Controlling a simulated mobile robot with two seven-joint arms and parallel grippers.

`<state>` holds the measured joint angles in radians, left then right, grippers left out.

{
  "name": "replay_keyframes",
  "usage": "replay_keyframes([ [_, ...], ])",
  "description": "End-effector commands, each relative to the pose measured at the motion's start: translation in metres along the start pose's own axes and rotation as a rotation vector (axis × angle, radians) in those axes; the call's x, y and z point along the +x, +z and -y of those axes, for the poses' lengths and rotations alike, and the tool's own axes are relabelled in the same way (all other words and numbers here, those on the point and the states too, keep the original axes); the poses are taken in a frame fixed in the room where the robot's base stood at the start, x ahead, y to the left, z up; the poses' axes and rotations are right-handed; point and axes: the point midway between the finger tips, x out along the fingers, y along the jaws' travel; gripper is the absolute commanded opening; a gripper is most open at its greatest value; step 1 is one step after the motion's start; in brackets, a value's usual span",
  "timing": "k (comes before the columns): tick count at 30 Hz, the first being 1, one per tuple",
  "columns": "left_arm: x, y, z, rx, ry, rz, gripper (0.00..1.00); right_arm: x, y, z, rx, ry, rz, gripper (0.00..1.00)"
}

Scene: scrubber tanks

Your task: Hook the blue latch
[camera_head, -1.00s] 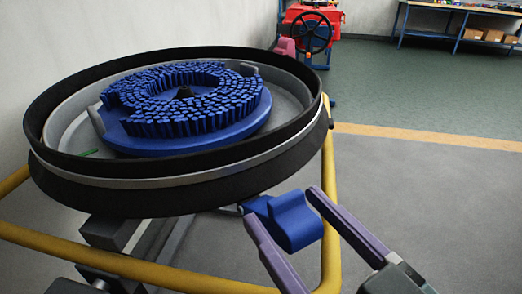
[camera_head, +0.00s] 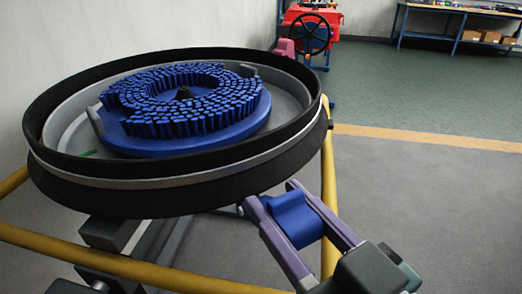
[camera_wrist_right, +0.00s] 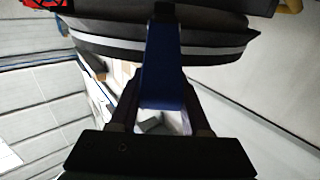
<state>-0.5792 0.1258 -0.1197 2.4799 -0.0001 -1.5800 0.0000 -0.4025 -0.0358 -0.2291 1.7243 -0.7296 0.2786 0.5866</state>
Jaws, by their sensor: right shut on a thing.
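The blue latch (camera_head: 296,218) sticks out below the near right rim of the round scrubber tank (camera_head: 185,182). My right gripper (camera_head: 272,193) has its two purple fingers on either side of the latch and is shut on it. In the right wrist view the blue latch (camera_wrist_right: 162,75) stands between the fingers, its far end close under the tank's dark rim (camera_wrist_right: 150,47). Whether the latch is hooked on anything is hidden. My left gripper is not clearly visible; only a dark part of my own shows at the lower left.
A round blue brush (camera_head: 185,105) lies inside the tank. A yellow tube frame (camera_head: 329,190) runs around and below the tank, close to my right gripper. A red machine with a black handwheel (camera_head: 309,34) and a blue workbench (camera_head: 460,25) stand far back. The grey floor at right is clear.

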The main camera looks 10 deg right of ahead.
Motion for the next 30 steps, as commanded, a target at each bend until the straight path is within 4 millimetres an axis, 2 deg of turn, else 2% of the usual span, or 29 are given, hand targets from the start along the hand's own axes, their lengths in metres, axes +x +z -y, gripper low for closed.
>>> replay_keyframes([
  [1,0.0,0.0001,-0.0001,0.0,0.0,0.0,0.78,-0.0001,0.0,0.0,0.0,0.0,0.0,0.14],
  [5,0.0,0.0001,-0.0004,-0.001,0.001,0.0,0.78,-0.0001,0.0001,0.0,0.0,0.0,0.0,0.0],
  [30,0.0,0.0,-0.0024,-0.008,0.007,0.0,0.78,-0.0001,0.0,0.0,0.0,0.0,0.0,0.0],
])
